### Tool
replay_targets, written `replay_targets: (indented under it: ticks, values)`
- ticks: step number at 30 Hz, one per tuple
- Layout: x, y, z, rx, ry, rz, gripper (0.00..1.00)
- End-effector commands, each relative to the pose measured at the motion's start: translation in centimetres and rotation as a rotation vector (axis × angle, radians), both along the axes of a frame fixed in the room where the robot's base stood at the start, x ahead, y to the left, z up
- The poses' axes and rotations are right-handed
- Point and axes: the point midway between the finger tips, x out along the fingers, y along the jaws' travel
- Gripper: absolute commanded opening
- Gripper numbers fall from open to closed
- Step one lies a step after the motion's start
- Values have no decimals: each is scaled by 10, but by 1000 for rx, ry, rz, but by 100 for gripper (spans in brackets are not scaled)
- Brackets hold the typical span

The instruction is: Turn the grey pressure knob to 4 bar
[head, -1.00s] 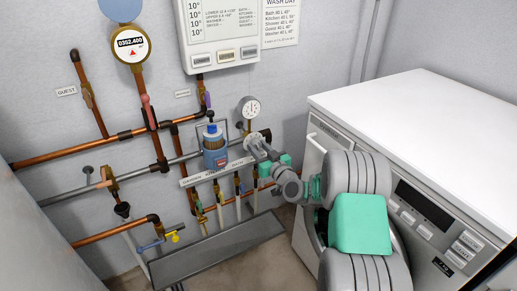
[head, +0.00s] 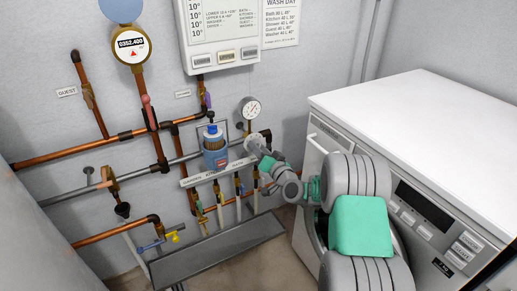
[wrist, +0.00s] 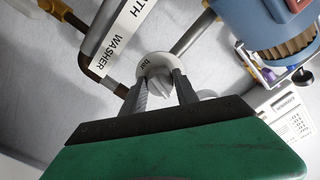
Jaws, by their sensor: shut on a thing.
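The grey pressure knob (wrist: 160,88) sits on a round pale dial plate marked BAR (wrist: 153,64) in the wrist view. My gripper (wrist: 162,84) is shut on the knob, one finger on each side of it. The fingers hide part of the dial, and I cannot read its setting. In the head view my gripper (head: 256,145) reaches the wall pipework just below the round white pressure gauge (head: 251,108). The gauge needle is too small to read.
A blue filter housing (head: 215,150) stands left of my gripper. A labelled strip (head: 217,173) with valves and pale pipes runs below. The white washing machine (head: 420,130) is close on the right, under my arm. A metal trough (head: 220,250) lies on the floor.

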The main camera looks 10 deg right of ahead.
Motion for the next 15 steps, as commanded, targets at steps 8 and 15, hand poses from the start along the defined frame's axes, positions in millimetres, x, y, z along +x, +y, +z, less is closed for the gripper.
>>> replay_targets:
  ticks: [8,15]
  values:
    - [0,-1,0,53,17,-3,0]
    - [0,-1,0,57,18,-3,0]
